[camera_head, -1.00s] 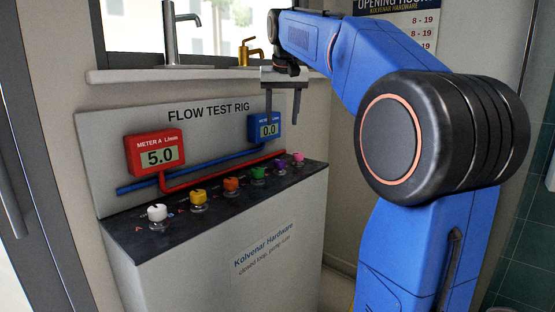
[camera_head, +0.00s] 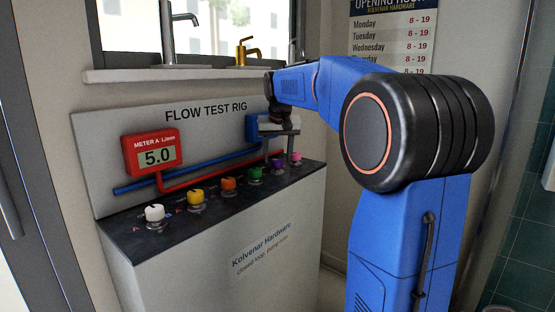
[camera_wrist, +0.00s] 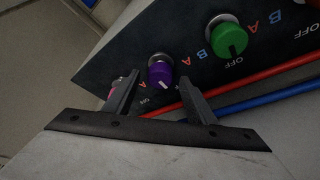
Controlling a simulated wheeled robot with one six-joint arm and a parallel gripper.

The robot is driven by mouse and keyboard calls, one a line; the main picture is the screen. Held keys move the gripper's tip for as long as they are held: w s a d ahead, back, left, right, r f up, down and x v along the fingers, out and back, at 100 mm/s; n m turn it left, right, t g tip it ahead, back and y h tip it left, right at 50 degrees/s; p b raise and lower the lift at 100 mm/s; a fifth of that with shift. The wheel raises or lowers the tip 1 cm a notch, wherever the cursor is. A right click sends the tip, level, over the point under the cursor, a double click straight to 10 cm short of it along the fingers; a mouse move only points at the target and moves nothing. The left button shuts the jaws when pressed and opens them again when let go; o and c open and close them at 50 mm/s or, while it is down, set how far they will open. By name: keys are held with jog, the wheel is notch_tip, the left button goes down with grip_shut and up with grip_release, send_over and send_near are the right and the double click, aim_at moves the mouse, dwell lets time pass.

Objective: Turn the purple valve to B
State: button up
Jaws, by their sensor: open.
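The purple valve (camera_wrist: 160,74) is a round knob on the rig's dark top, with a pale mark on the side facing down in the wrist view. In the head view the purple valve (camera_head: 277,165) is partly covered by my gripper (camera_head: 278,150).
A pink valve (camera_head: 295,158) stands close on the right. Green, orange (camera_head: 229,184), yellow (camera_head: 196,197) and white (camera_head: 155,213) valves line up to the left. Red meter A (camera_head: 152,153) reads 5.0. The blue meter (camera_head: 252,128) is mostly hidden. Red and blue pipes run behind.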

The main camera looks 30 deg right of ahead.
jog(key=shift+w+d+f, duration=0.1)
jog(key=shift+w+f, duration=0.1)
jog(key=shift+f, duration=0.4)
jog(key=c, duration=1)
jog(key=shift+c, duration=0.2)
jog(key=shift+m, duration=0.4)
jog(key=m+h, duration=0.1)
jog(key=m, duration=0.1)
jog(key=m+g, duration=0.1)
jog(key=m, duration=0.2)
jog(key=shift+w+a+m+g+h, duration=0.2)
jog(key=shift+m+g+h, duration=0.1)
jog(key=shift+h, duration=0.1)
jog(key=m+g, duration=0.1)
jog(key=m, duration=0.1)
jog(key=m+g, duration=0.1)
jog(key=m, duration=0.2)
jog(key=shift+w+h, duration=0.1)
jog(key=shift+h, duration=0.3)
jog(key=shift+m, duration=0.4)
